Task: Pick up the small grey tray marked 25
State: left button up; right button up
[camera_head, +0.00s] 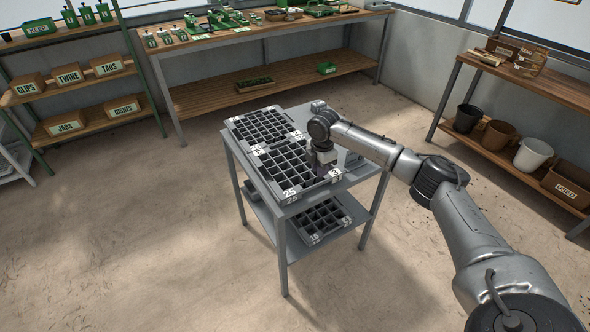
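A small grey tray (275,179) with many square cells sits on the top of a grey metal table (318,198). Its near corner carries a white label that reads as 25. My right gripper (319,173) points down at the right part of this tray, by its right edge. The gripper is small and dark here, and I cannot tell if its fingers touch the tray or are open or shut. My wrist covers part of the tray's right side. My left gripper is not in view.
A similar grey tray (234,124) lies just behind on the same table. Another tray (309,239) is on the table's lower shelf. A wooden workbench (215,95) stands behind, and a shelf with pots (533,153) at right. Floor on the left is clear.

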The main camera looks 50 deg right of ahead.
aim_at(319, 183)
notch_tip(319, 183, down, 3)
jog(key=shift+d+r+b, duration=0.1)
jog(key=shift+b, duration=0.2)
jog(key=shift+f, duration=0.55)
jog(key=shift+s+f+b, duration=0.1)
jog(key=shift+f+b, duration=1.45)
jog(key=shift+f, duration=1.1)
jog(key=shift+r, duration=0.1)
grip_shut()
